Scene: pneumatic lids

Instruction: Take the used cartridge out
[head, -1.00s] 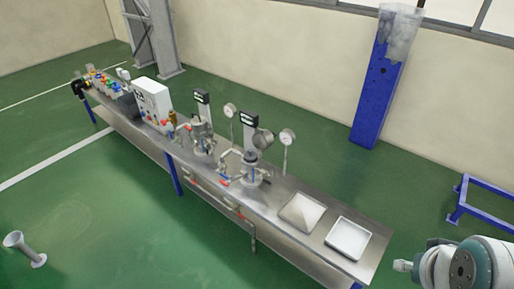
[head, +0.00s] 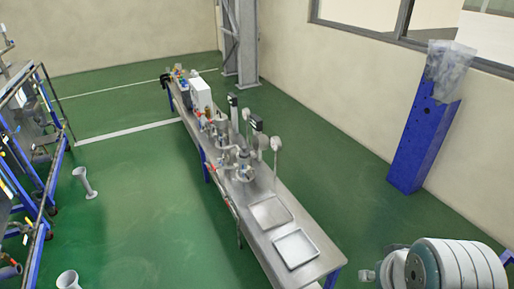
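The steel bench (head: 303,217) runs away from me. Two metal vessels stand midway along it, a far one (head: 221,130) and a near one (head: 245,168), with pipes, valves and upright gauges around them. They are too small to tell whether their lids are open. A used cartridge cannot be made out; one may be hidden in a vessel. Two shallow trays lie at the bench's near end, a grey one (head: 270,212) and a paler one (head: 296,248); both look empty. A part of my arm shows at the lower right, away from the bench. My gripper is not in view.
A white cabinet (head: 201,93) stands toward the bench's far end. A blue column (head: 422,145) stands by the right wall. Blue racks (head: 40,150) with equipment stand at the left. Grey flared tubes (head: 84,181) stand on the floor. The green floor left of the bench is mostly clear.

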